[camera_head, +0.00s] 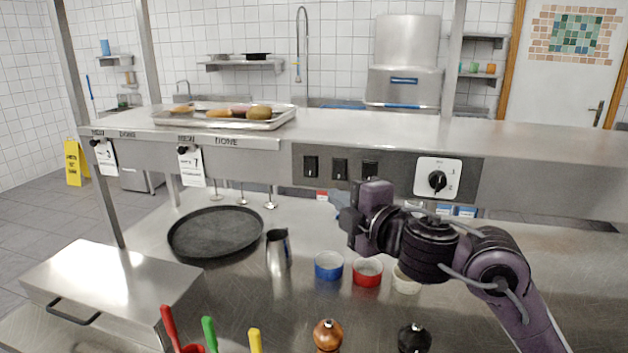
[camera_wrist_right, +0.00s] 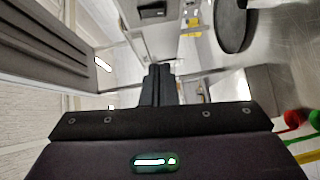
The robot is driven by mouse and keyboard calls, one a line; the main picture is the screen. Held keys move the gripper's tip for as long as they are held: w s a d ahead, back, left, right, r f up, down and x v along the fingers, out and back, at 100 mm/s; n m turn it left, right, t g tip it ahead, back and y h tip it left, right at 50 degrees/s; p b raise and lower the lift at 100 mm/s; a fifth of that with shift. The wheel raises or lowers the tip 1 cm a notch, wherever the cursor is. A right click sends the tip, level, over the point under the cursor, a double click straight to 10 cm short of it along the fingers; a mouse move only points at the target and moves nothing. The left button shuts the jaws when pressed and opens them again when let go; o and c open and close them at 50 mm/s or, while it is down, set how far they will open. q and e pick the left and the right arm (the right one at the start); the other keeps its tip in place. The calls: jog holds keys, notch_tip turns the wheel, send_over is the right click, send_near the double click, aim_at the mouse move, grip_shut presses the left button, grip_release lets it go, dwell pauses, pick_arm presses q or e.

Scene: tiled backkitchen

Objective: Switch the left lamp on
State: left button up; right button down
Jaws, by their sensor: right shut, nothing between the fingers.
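A steel panel on the front of the raised shelf carries a row of three black rocker switches. The left switch (camera_head: 311,166), middle switch (camera_head: 340,169) and right switch (camera_head: 370,169) show in the head view; my right arm partly covers the area just below the right one. No lamp can be made out clearly. My right gripper (camera_head: 345,222) is below the switches and apart from the left one, partly hidden by its own wrist. In the right wrist view its fingers (camera_wrist_right: 158,85) are together and empty. My left gripper is not in view.
A white dial plate (camera_head: 438,178) sits right of the switches. On the counter are a round black tray (camera_head: 215,232), a steel jug (camera_head: 278,253), a blue bowl (camera_head: 329,266), a red bowl (camera_head: 367,272) and pepper mills. A metal tray (camera_head: 225,116) with food stands on the shelf.

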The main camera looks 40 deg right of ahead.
jog(key=w, duration=0.2)
send_near(307, 174)
jog(key=a, duration=0.3)
jog(key=w+d+p, duration=0.1)
jog(key=w, duration=0.1)
jog(key=w+d, duration=0.1)
jog(key=w, duration=0.1)
jog(key=w+d+p, duration=0.1)
jog(key=w, duration=0.1)
jog(key=shift+f+p, duration=0.1)
jog(key=shift+p, duration=0.25)
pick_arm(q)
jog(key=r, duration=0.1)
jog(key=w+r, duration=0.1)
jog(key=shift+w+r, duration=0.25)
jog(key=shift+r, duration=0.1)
pick_arm(e)
jog(key=shift+w, duration=0.1)
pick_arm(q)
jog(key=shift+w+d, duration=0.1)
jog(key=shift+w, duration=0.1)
pick_arm(e)
jog(key=b, duration=0.2)
jog(key=shift+w+d+f+b, duration=0.1)
jog(key=shift+d+f+b, duration=0.15)
jog(key=shift+f+b, duration=0.1)
jog(key=shift+r+p, duration=0.25)
jog(key=shift+p, duration=0.1)
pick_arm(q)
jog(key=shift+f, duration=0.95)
